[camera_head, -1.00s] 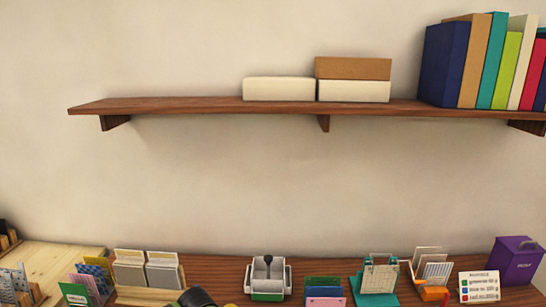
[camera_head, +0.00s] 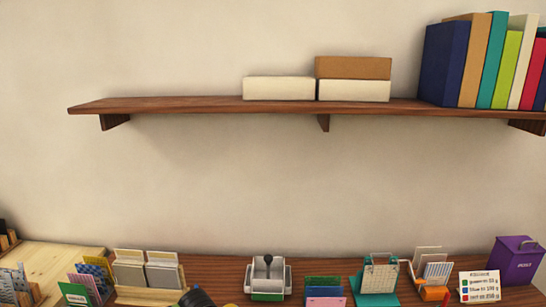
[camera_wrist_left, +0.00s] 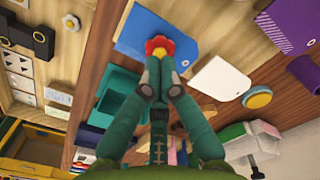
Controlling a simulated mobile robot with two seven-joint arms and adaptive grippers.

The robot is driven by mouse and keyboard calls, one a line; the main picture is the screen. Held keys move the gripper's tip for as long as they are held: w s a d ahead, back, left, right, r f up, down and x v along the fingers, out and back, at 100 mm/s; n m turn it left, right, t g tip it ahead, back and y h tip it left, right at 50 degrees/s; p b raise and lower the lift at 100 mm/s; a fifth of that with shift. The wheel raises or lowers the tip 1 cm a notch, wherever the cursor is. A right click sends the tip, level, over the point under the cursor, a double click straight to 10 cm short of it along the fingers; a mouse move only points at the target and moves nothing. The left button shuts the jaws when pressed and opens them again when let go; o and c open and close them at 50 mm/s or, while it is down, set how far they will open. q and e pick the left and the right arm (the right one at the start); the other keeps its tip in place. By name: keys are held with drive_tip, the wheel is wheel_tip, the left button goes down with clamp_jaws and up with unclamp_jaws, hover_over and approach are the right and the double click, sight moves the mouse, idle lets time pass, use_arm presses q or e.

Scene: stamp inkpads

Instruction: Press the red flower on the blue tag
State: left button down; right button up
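In the left wrist view the red flower (camera_wrist_left: 158,46), a red scalloped piece with a yellow part at its lower edge, lies just beyond my left fingertips. My left gripper (camera_wrist_left: 160,82) has its green fingers drawn together behind it and appears shut on its stamp. The flower overlaps the blue tag (camera_wrist_left: 182,50), which lies flat on wood beneath it. I cannot tell whether the flower touches the tag. The fingers hide the stamp's handle. The head view shows neither the flower nor this tag clearly. My right gripper is not in view.
Teal pieces (camera_wrist_left: 118,92) are left of the fingers. Card racks line the table's back, with a purple box (camera_head: 517,260) at right.

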use_arm(q)
drive_tip(key=shift+f, duration=0.8)
drive_tip(key=shift+s+f, duration=0.15)
drive_tip(key=shift+s, duration=0.05)
idle(2.3)
wheel_tip(320, 180, up, 7)
drive_tip(key=p, duration=0.8)
drive_tip(key=shift+w+p, duration=0.15)
drive_tip(key=shift+p, duration=0.25)
